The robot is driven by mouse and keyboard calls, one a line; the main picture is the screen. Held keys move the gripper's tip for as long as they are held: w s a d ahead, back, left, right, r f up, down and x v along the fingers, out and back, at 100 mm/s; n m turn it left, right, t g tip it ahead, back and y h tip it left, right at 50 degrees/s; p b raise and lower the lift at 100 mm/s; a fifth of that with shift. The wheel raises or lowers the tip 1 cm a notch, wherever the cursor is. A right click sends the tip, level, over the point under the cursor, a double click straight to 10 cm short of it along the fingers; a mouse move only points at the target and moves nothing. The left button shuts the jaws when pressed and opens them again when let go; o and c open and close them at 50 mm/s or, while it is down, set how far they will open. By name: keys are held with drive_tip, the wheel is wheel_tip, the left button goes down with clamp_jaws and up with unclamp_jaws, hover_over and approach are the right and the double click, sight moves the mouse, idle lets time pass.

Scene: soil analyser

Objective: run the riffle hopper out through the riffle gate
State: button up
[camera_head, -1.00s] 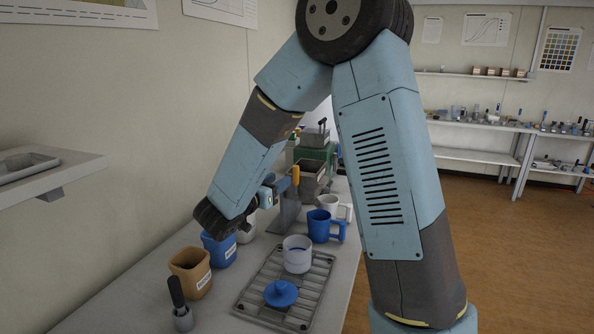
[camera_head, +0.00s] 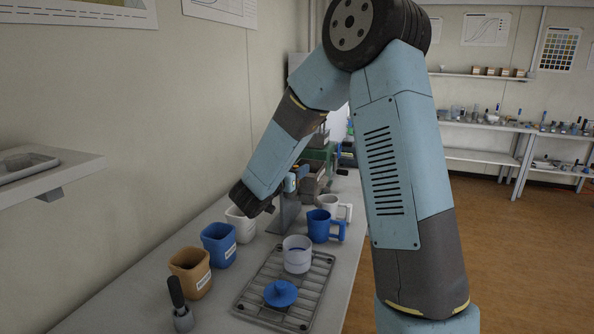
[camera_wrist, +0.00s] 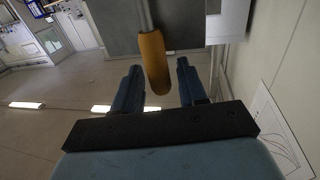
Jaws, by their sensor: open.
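The riffle hopper (camera_head: 314,181) is a grey box on a stand at the far part of the bench, partly hidden behind my arm. An orange handle on a grey rod (camera_wrist: 153,62) shows in the wrist view; I take it for the riffle gate's lever. My gripper (camera_wrist: 160,70) is open, with one finger to each side of the handle's free end in that view. I cannot tell whether the fingers touch it or how deep it lies between them. In the head view my forearm hides most of the gripper and the handle. The gate itself and the hopper's contents cannot be made out.
White (camera_head: 241,225), blue (camera_head: 219,245) and tan (camera_head: 190,273) containers line the bench's left side. A blue mug (camera_head: 319,227) and white mug (camera_head: 335,207) stand right of the stand. A wire rack (camera_head: 255,294) holds a clear-white vessel (camera_head: 297,256) and blue lid (camera_head: 281,293).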

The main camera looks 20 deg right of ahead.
clamp_jaws()
idle(0.5)
